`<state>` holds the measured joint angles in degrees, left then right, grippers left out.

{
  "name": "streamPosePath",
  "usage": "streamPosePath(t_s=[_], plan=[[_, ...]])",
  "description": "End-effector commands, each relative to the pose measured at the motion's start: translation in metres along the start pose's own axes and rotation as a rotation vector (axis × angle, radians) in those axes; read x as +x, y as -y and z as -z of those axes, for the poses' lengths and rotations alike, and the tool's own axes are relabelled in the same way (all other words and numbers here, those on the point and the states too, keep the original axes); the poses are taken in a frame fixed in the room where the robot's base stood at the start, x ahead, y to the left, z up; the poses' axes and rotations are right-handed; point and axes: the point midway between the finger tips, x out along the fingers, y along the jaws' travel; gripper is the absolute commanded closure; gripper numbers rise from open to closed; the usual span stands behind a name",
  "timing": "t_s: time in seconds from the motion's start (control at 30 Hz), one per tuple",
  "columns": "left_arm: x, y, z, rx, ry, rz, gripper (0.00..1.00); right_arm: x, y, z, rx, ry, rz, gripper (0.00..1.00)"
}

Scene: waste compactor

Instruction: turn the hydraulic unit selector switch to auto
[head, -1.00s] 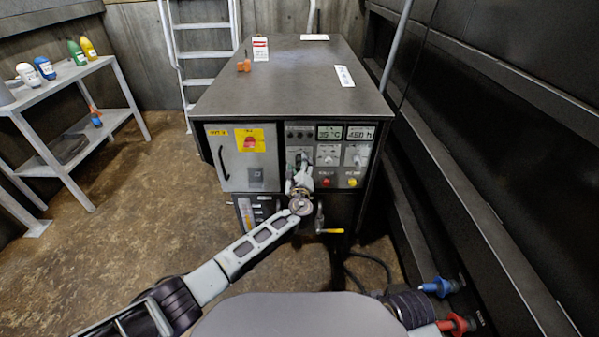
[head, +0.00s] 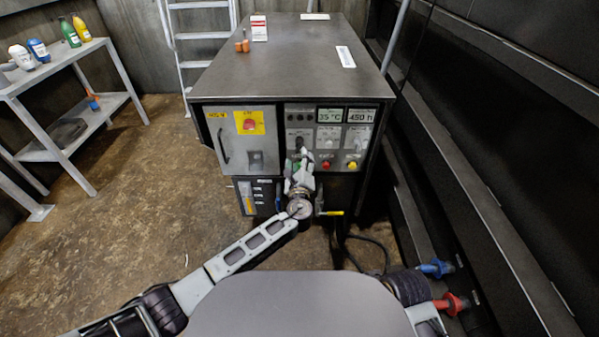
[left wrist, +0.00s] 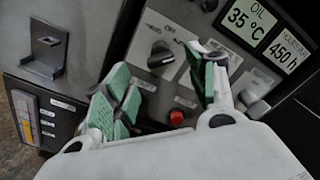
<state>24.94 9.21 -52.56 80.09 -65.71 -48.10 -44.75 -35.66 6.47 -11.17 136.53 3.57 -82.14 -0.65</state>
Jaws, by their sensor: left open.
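The control panel is on the right of the cabinet front, with a row of selector switches under the displays. The leftmost switch, a black knob (head: 299,140), shows just above my left gripper (head: 301,163). In the left wrist view this black knob (left wrist: 160,55) lies ahead, between and beyond the green-padded fingers of my left gripper (left wrist: 164,78). The fingers are spread and empty, apart from the knob. My right gripper is not seen.
Red (head: 326,165) and yellow (head: 352,165) buttons sit below the switches. A grey door with a red knob on a yellow plate (head: 249,122) is to the left. A yellow-handled valve (head: 331,213) is below. Dark wall beams stand close on the right.

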Motion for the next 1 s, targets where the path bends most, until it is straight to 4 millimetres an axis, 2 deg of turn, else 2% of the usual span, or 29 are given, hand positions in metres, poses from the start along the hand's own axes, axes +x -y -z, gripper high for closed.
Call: streamPosePath(t_s=[0.3, 0.5, 1.0], plan=[[-0.034, -0.001, 0.001, 0.001, -0.001, 0.000, 0.43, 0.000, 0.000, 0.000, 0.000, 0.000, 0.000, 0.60], [-0.046, 0.000, 0.001, 0.001, -0.001, 0.000, 0.43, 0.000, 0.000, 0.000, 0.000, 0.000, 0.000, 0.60], [-0.049, 0.000, 0.001, 0.001, 0.000, 0.000, 0.43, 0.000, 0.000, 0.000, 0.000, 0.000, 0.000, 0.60]])
